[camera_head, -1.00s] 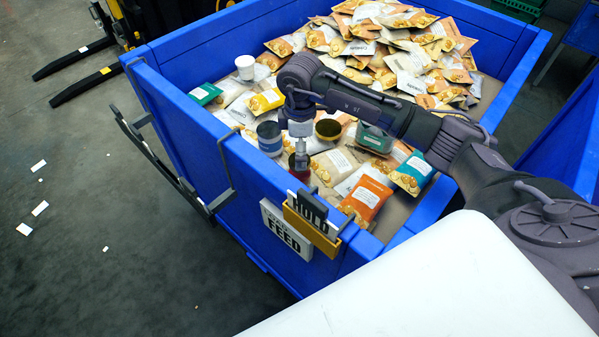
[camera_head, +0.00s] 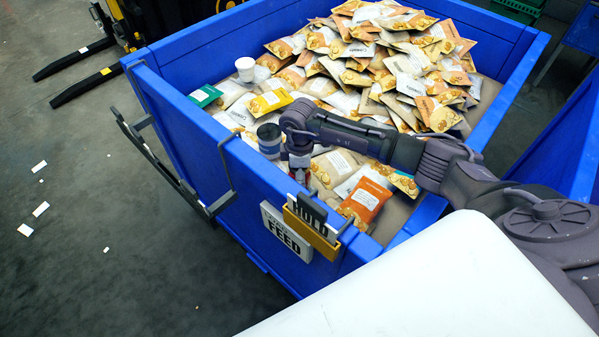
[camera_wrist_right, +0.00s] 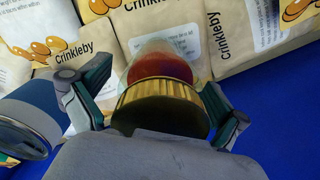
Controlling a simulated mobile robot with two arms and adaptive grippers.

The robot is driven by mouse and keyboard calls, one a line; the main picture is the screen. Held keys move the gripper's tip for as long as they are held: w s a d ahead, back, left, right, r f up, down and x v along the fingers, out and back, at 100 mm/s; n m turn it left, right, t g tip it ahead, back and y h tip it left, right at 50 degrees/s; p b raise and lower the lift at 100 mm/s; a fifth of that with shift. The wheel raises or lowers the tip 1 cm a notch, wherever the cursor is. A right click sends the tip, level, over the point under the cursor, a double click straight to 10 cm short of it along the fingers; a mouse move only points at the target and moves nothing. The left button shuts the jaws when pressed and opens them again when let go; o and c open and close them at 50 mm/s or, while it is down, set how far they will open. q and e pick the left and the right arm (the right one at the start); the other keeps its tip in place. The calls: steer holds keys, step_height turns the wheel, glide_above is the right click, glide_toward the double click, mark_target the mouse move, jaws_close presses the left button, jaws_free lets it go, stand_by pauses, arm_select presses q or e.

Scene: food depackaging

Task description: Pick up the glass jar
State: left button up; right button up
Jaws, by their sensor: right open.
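The glass jar (camera_wrist_right: 165,66) shows in the right wrist view, tilted in the picture, with a ribbed gold lid (camera_wrist_right: 160,97) towards the camera and reddish-orange contents. My right gripper (camera_wrist_right: 155,100) is open, with one finger on each side of the jar's lid. I cannot tell whether either finger touches it. In the head view my right gripper (camera_head: 299,172) is low in the blue bin, near its front wall, and the jar is hidden or too small to make out there. My left gripper is not in view.
A blue-grey can (camera_head: 269,138) stands close beside the gripper; it also shows in the wrist view (camera_wrist_right: 35,112). Food pouches (camera_head: 400,60) heap up behind. An orange pouch (camera_head: 366,199) lies to the right. The blue bin (camera_head: 190,120) has a near wall close to the gripper.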

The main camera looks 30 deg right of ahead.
steer(key=shift+s, duration=0.1)
steer(key=c, duration=1.5)
